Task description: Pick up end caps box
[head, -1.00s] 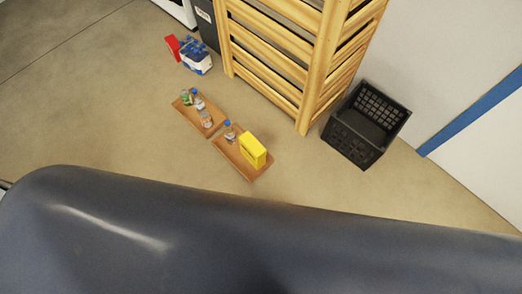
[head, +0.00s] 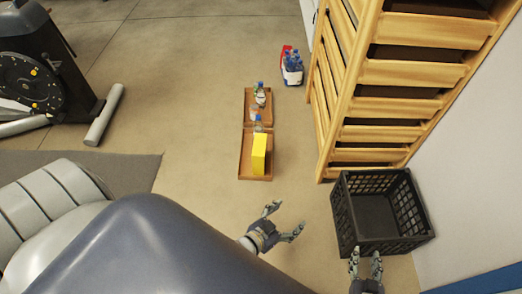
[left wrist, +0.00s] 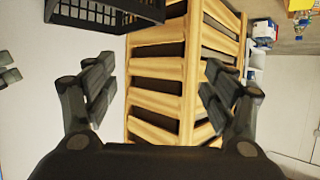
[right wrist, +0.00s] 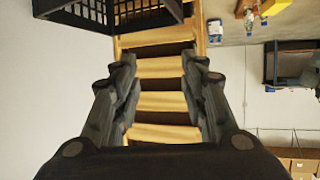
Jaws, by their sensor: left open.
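A yellow box (head: 259,154) stands on the nearer wooden tray (head: 248,165) on the floor. No label on it can be read. Yellow also shows at the top right corner of the left wrist view (left wrist: 300,4) and the right wrist view (right wrist: 274,6). My left gripper (head: 285,219) is open and empty, nearer to me than the yellow box and to its right, well apart from it. My right gripper (head: 365,257) is open and empty in front of the near edge of the black crate (head: 345,226); whether it touches the crate cannot be told.
Bottles (head: 258,94) stand on the trays, and a blue-and-white bottle pack (head: 292,72) is beyond. A wooden slatted rack (head: 350,85) rises by the wall on the right. Exercise equipment (head: 45,75) and a grey mat (head: 125,168) are at left.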

